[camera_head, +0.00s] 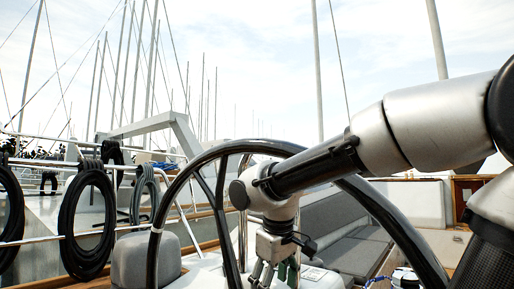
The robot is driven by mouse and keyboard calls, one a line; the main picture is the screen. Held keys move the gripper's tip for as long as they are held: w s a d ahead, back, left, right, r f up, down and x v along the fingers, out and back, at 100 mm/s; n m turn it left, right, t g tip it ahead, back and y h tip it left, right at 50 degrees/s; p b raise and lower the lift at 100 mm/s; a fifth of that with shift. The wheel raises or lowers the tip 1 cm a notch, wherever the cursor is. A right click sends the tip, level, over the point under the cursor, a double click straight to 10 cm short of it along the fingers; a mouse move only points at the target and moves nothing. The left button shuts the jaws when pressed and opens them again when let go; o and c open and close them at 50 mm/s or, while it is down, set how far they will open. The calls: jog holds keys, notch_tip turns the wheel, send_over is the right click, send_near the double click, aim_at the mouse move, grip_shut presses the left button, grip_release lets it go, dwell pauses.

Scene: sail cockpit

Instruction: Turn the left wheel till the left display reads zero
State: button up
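A large steering wheel with a black rim (181,186) stands in the middle of the head view. Its lower part is below the frame. Only this wheel shows, and I cannot tell from the view alone whether it is the left one. My arm comes in from the right and crosses the wheel's upper part. My gripper (275,274) points down inside the rim's outline, near the bottom edge. Its fingertips are cut off or too small to tell whether they are apart or touch anything. I see no display that I can read.
Coiled black ropes (88,222) hang on the rail at left. A grey rounded housing (145,260) stands at the lower left of the wheel. A grey cushioned bench (355,250) lies behind the wheel. Masts rise in the background.

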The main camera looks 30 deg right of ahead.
jog(key=w+r+n+h, duration=0.1)
jog(key=w+r+h, duration=0.2)
jog(key=w+r, duration=0.4)
jog(key=m+h, duration=0.3)
jog(key=h, duration=0.7)
send_near(255, 144)
jog(key=shift+t, duration=0.3)
jog(key=x, duration=0.2)
jog(key=f+x, duration=0.1)
jog(key=x, duration=0.1)
jog(key=shift+w+d, duration=0.15)
jog(key=shift+w, duration=0.05)
jog(key=shift+m+h, duration=0.3)
jog(key=x, duration=0.6)
jog(key=shift+s+d+r, duration=0.15)
jog(key=shift+d+r, duration=0.1)
jog(key=shift+d, duration=0.15)
jog(key=shift+d+f, duration=0.15)
jog(key=shift+d, duration=0.35)
jog(key=shift+c, duration=0.2)
